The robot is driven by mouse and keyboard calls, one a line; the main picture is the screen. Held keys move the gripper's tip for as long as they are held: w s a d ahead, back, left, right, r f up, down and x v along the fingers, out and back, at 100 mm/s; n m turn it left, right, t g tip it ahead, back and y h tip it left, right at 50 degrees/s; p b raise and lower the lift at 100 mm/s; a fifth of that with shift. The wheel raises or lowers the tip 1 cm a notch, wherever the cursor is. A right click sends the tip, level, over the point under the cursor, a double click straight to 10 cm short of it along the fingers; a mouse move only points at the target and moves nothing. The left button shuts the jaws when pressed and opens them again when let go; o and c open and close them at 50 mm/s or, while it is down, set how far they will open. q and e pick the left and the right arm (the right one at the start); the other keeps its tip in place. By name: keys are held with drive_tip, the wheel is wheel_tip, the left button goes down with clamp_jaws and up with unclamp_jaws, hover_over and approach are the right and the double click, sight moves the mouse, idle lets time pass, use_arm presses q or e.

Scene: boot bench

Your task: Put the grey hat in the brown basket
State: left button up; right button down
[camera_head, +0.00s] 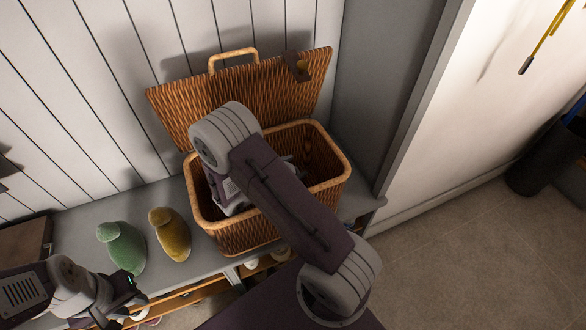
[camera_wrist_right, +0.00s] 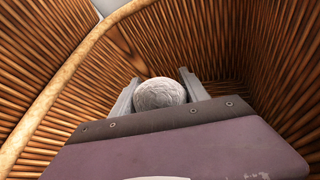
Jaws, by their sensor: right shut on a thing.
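The brown wicker basket (camera_head: 330,172) stands on the bench with its lid (camera_head: 180,107) raised against the wall. My right arm reaches down into it, and the arm hides most of that gripper in the head view. In the right wrist view, my right gripper (camera_wrist_right: 159,80) is inside the basket (camera_wrist_right: 60,95), its fingers on either side of a rounded grey thing, the grey hat (camera_wrist_right: 160,94). It is shut on the hat. The rest of the hat is hidden. My left gripper (camera_head: 132,290) is low at the left, apart from the basket; its jaw opening is unclear.
A green rounded object (camera_head: 122,250) and a mustard-yellow one (camera_head: 170,235) stand on the grey bench (camera_head: 75,232) left of the basket. A lower wooden shelf shows below. A white panel and open floor (camera_head: 460,255) lie to the right.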

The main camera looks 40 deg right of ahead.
drive_tip(key=c, duration=0.6)
unclamp_jaws()
drive_tip(key=shift+f, duration=0.15)
drive_tip(key=shift+o, duration=0.2)
drive_tip(key=shift+r, duration=0.3)
drive_tip(key=p+v, duration=0.2)
drive_tip(key=v, duration=0.4)
drive_tip(key=shift+a, duration=0.2)
drive_tip(key=shift+s+a+r+p, duration=0.15)
drive_tip(key=shift+a+p, duration=0.15)
drive_tip(key=shift+a, duration=0.2)
